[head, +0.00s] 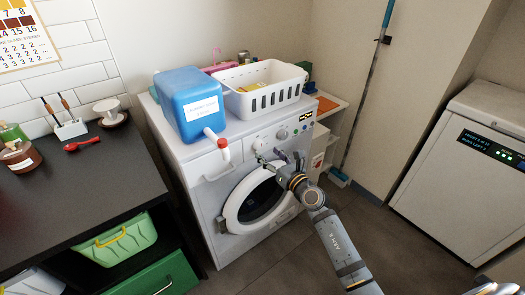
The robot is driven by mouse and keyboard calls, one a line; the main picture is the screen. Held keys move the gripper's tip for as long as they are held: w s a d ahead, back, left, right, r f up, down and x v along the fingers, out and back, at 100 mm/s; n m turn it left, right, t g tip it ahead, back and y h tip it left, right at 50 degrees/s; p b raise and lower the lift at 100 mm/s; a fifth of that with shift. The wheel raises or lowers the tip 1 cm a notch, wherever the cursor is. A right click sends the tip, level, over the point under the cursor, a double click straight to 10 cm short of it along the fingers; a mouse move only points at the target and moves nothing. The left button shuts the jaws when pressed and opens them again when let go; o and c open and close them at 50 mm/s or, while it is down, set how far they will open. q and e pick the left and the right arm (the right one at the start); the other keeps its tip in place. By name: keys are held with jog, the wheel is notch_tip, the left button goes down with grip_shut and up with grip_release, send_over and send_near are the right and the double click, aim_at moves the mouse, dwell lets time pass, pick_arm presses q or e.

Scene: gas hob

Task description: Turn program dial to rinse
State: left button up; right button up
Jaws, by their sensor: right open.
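A white washing machine (190,165) stands in the middle of the head view, with a round door low on its front. Its control panel carries small round knobs, one of them a dial (281,134), and a dark display (306,116) to their right. I cannot read the dial's marks or tell where its pointer stands. My right gripper (276,156) is open in front of the panel, just below the knobs. Its fingers hide part of the panel, and I cannot tell whether they touch a knob. My left gripper is out of view.
A blue container (190,108) with a red-ended white spout (222,148) overhangs the machine's front edge, left of the panel. A white basket (262,95) stands on top. A dark counter (75,190) is at left, a white appliance (460,165) at right. Floor between is clear.

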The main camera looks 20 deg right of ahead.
aim_at(261, 147)
jog(key=x, duration=0.3)
jog(key=shift+w+a+b, duration=0.1)
jog(key=shift+w+b, duration=0.15)
jog(key=shift+b, duration=0.05)
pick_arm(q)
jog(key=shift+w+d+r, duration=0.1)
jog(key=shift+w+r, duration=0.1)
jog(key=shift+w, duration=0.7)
pick_arm(e)
jog(key=shift+w, duration=0.15)
jog(key=shift+c, duration=0.3)
